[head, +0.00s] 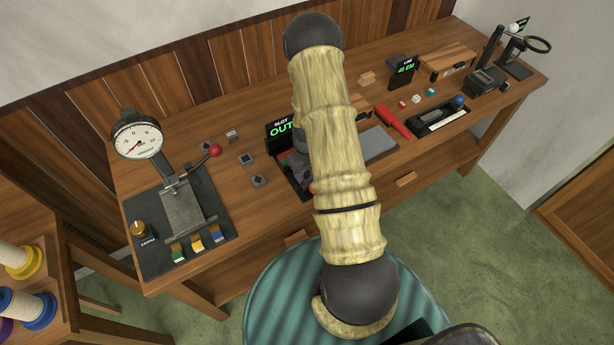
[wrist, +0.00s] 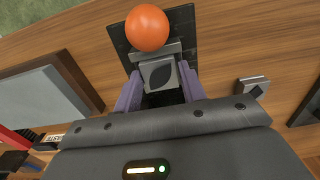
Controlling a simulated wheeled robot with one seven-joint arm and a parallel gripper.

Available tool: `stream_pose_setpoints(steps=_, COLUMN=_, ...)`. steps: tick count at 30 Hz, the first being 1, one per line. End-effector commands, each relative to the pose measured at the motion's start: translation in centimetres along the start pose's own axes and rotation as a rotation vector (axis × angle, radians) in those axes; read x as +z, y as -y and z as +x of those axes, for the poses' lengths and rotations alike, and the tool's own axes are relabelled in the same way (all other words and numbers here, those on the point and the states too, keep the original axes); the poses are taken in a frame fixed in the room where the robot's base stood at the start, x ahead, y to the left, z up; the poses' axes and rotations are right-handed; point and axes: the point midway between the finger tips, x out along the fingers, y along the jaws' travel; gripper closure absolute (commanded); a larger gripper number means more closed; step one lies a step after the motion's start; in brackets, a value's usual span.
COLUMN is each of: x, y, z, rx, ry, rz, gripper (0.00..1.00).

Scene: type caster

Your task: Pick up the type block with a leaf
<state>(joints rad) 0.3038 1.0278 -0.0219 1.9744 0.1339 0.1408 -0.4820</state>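The type block with a leaf (wrist: 160,76) is grey with a dark leaf on its face. In the wrist view it sits at a dark slotted fixture (wrist: 122,42), below an orange ball. My gripper (wrist: 160,72) has its two purple fingers on either side of this block. The fingers are very close to its sides, but I cannot tell whether they press on it. In the head view my arm hides the leaf block and most of my gripper. Other grey type blocks (head: 247,158) lie on the bench to the left of the fixture.
The orange ball (wrist: 147,28) stands close beyond the fingers. Another block (wrist: 253,87) lies to the right. A sign (head: 282,132) reads "SLOT OUT". A dial gauge press (head: 180,205) stands at left; a grey plate (head: 378,143) and red tool (head: 392,122) lie right of my arm.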

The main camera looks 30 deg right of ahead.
Motion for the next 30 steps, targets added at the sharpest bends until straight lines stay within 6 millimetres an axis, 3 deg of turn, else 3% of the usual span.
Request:
stream_pose_setpoints(steps=1, x=0.0, y=0.0, z=0.0, rx=0.000, ry=0.000, rz=0.000, gripper=0.70)
stream_pose_setpoints(steps=5, x=0.0, y=0.0, z=0.0, rx=0.000, ry=-0.001, rz=0.000, gripper=0.92)
stream_pose_setpoints(steps=17, x=-0.1, y=0.0, z=-0.8, rx=0.001, ry=-0.003, rz=0.000, gripper=0.92)
stream_pose_setpoints(steps=30, x=-0.1, y=0.0, z=-7.0, rx=0.002, ry=-0.005, rz=-0.001, gripper=0.92)
